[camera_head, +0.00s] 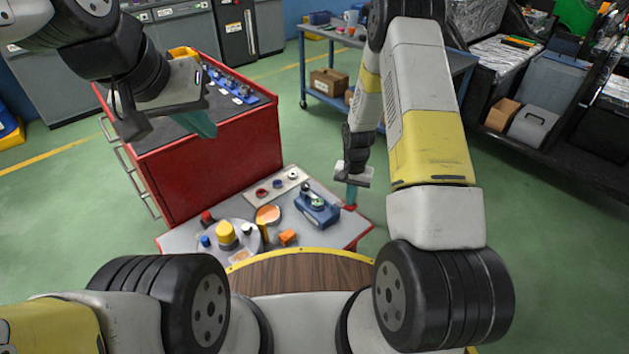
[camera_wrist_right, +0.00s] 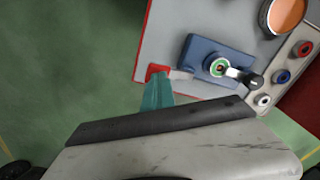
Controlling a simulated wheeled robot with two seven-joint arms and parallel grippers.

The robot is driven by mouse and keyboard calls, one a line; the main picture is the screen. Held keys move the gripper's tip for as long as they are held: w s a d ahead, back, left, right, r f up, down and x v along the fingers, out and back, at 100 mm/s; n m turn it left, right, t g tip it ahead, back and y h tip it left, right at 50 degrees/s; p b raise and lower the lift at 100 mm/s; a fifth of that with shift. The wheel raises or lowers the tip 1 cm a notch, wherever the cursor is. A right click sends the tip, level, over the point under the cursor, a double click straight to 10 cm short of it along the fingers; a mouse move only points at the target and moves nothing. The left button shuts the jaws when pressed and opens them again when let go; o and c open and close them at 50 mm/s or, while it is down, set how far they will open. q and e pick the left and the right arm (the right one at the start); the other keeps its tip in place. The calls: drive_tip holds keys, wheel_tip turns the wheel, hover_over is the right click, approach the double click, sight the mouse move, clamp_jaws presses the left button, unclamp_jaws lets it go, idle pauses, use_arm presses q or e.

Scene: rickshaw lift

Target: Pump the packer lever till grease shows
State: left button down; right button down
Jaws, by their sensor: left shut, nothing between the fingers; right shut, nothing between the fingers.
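The packer (camera_head: 316,208) is a blue block on the small grey table, with a round green-ringed fitting on top. In the right wrist view the packer (camera_wrist_right: 208,62) shows a short metal lever (camera_wrist_right: 240,75) with a black knob. A red-ended grey piece (camera_wrist_right: 160,72) sticks out on its other side. My right gripper (camera_head: 351,194) is shut and empty, just right of the packer; its teal fingertips (camera_wrist_right: 157,92) show close to the red end, and I cannot tell if they touch. My left gripper (camera_head: 203,124) is shut and empty over the red cabinet. I cannot make out any grease.
The grey table (camera_head: 180,240) also holds an orange-filled round dish (camera_head: 267,215), a disc with a yellow knob (camera_head: 226,233), an orange block (camera_head: 288,237) and a plate of coloured rings (camera_head: 278,187). A red cabinet (camera_head: 220,160) stands behind left.

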drive_tip(key=shift+r, duration=2.85)
drive_tip(key=shift+f+n, duration=1.1)
drive_tip(key=shift+n, duration=0.4)
drive_tip(key=shift+f+n, duration=1.05)
drive_tip(key=shift+n, duration=0.45)
drive_tip(key=shift+f, duration=0.1)
drive_tip(key=shift+f, duration=2)
drive_tip(key=shift+r, duration=4.25)
